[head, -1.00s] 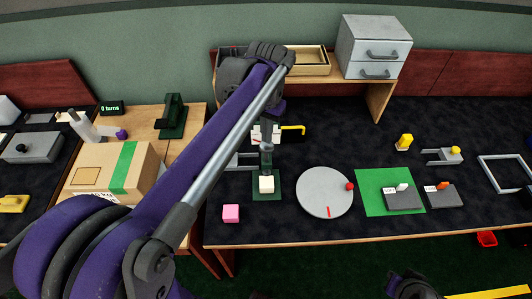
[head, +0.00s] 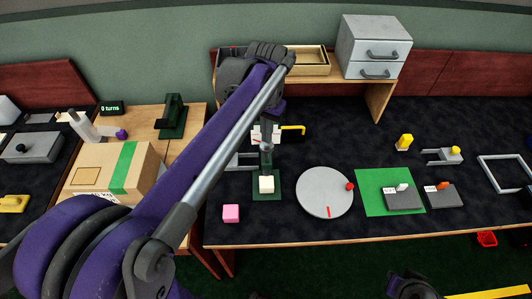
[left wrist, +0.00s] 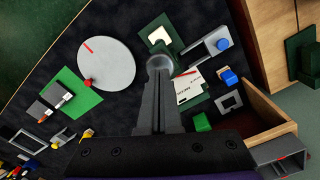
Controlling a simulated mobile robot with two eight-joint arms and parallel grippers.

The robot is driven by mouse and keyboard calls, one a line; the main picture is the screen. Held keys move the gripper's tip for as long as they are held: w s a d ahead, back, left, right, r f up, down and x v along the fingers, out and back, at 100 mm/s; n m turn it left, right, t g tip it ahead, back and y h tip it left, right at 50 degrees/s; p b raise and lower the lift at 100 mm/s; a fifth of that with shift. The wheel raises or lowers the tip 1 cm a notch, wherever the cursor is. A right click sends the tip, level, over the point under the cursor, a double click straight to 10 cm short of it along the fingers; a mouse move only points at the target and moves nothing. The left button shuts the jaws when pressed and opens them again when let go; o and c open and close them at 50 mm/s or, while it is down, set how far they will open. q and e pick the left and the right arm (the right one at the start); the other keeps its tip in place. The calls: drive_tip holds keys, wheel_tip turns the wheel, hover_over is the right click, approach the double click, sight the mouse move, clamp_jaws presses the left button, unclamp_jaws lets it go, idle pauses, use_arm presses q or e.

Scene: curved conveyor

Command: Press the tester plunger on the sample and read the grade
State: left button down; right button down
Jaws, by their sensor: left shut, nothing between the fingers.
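The tester has a dark green base (head: 267,195) on the black bench, with a cream sample block (head: 266,184) on it. A dark plunger stands over the block. In the left wrist view the base (left wrist: 146,33) and sample (left wrist: 160,38) show beyond a round grey knob (left wrist: 160,62). My left gripper (left wrist: 159,80) is shut and empty, its fingertips at the knob in that view; whether they touch it I cannot tell. In the head view my left arm and wrist hide much of that gripper. No grade reading is legible. My right gripper's jaws are not seen.
A round grey turntable (head: 325,190) and a pink block (head: 231,213) lie close to the tester. A green mat (head: 370,182) with grey devices is further right. A white card (left wrist: 187,92) and a wooden shelf (head: 376,92) stand behind. A carton (head: 150,170) is left.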

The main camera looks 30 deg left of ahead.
sight(267, 145)
use_arm(q)
drive_tip(key=shift+f, duration=0.2)
drive_tip(key=shift+f+b, duration=2.05)
drive_tip(key=shift+f, duration=1.5)
drive_tip(key=shift+r, duration=0.2)
wheel_tip(267, 145, up, 4)
drive_tip(key=p, duration=0.3)
drive_tip(key=shift+r+p, duration=1.3)
drive_tip(key=shift+r, duration=1.1)
drive_tip(key=shift+f, duration=0.1)
